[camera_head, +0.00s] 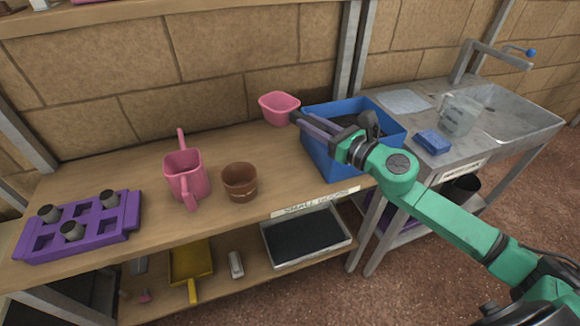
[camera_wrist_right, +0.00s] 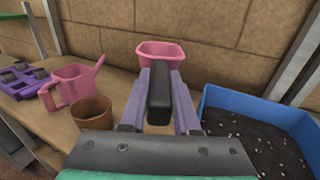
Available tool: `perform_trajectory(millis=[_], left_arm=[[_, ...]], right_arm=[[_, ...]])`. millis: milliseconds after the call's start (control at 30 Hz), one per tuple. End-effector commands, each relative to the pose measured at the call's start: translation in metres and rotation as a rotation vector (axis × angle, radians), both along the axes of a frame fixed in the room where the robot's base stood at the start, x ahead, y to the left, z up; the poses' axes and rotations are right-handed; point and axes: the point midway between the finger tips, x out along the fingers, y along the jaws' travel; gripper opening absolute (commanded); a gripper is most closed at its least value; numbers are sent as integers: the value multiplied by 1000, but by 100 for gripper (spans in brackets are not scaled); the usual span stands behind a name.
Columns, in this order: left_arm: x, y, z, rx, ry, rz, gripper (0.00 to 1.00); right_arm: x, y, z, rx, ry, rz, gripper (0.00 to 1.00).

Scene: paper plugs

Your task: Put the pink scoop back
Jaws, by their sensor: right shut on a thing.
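The pink scoop (camera_head: 279,107) is at the tip of my right gripper (camera_head: 298,119), in front of the brick wall, just left of the blue bin (camera_head: 318,149). In the right wrist view the scoop's pink cup (camera_wrist_right: 161,50) stands beyond my right gripper's purple fingers (camera_wrist_right: 160,88), which are shut on its dark handle (camera_wrist_right: 159,94). The cup seems to be above the bench; I cannot tell how high. The blue bin also shows in the right wrist view (camera_wrist_right: 245,99), with dark speckled soil inside. My left gripper is not in view.
A brown pot (camera_head: 240,184) and a pink watering can (camera_head: 184,177) stand on the wooden bench (camera_head: 120,170). A purple tray (camera_head: 105,233) with several grey plugs is at the left. A sink (camera_head: 510,112), a jug (camera_head: 458,116) and a blue sponge (camera_head: 432,142) are at the right.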

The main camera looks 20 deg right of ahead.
Motion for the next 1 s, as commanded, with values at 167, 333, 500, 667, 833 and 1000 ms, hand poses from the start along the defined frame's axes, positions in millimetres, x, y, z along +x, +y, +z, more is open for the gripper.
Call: perform_trajectory(millis=[167,333,500,667,833,1000], left_arm=[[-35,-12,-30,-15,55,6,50],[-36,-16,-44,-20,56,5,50],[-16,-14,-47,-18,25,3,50],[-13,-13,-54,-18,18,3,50],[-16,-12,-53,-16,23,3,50],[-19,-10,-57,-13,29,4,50]], right_arm=[[0,0,-67,11,3,-4,0],[0,0,-111,8,2,-4,0],[0,0,-133,4,0,-2,0],[0,0,-162,5,0,-2,0],[0,0,-165,0,-1,-1,0],[0,0,-168,0,-1,-1,0]])
